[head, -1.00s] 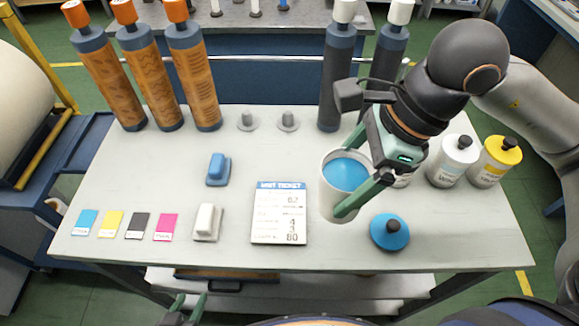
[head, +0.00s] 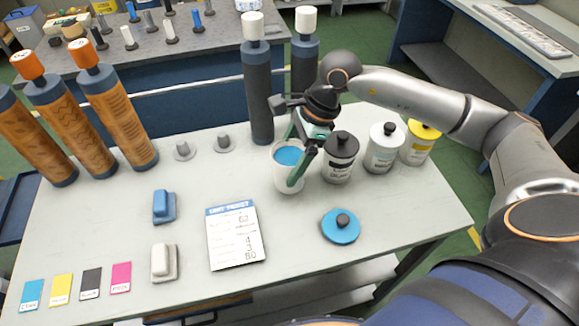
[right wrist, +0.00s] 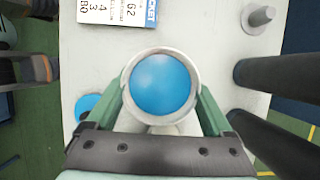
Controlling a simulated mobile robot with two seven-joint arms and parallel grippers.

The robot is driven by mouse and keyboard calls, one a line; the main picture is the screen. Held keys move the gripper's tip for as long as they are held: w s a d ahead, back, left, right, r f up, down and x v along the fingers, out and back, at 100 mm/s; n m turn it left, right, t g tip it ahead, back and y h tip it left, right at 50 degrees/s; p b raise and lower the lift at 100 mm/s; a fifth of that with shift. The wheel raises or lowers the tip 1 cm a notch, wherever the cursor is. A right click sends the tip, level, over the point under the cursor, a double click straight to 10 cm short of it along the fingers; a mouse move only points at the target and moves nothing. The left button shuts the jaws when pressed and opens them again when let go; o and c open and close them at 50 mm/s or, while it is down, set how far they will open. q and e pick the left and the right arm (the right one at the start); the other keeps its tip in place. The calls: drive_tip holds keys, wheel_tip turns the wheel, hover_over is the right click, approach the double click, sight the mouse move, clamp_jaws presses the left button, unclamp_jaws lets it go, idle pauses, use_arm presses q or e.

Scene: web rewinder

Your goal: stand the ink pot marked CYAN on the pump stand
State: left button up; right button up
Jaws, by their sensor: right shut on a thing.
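An open white pot (head: 288,178) with blue ink is in my right gripper (head: 304,165), whose green fingers are shut on its sides. In the right wrist view, the pot (right wrist: 161,86) shows from above, its blue surface round and level between the fingers. Its label is hidden, so I cannot read CYAN on it. I cannot tell whether its base touches the table. A blue lid with a dark knob (head: 341,226) lies on the table in front of it. I cannot make out a pump stand. My left gripper is not in view.
The black-lidded pot (head: 340,160), white-lidded pot (head: 384,150) and yellow-lidded pot (head: 420,146) stand right of the held pot. Tall dark cylinders (head: 258,95) rise behind. A ticket (head: 236,238) lies left of the lid. The table's right front (head: 425,215) is clear.

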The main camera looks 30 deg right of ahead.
wheel_tip(320, 180, down, 2)
drive_tip(key=shift+f+p, duration=0.2)
drive_tip(key=shift+p, duration=0.15)
drive_tip(key=shift+f, duration=0.25)
drive_tip(key=shift+f, duration=0.1)
drive_tip(key=shift+f+b, duration=0.15)
drive_tip(key=shift+b, duration=0.15)
drive_tip(key=o, duration=1.5)
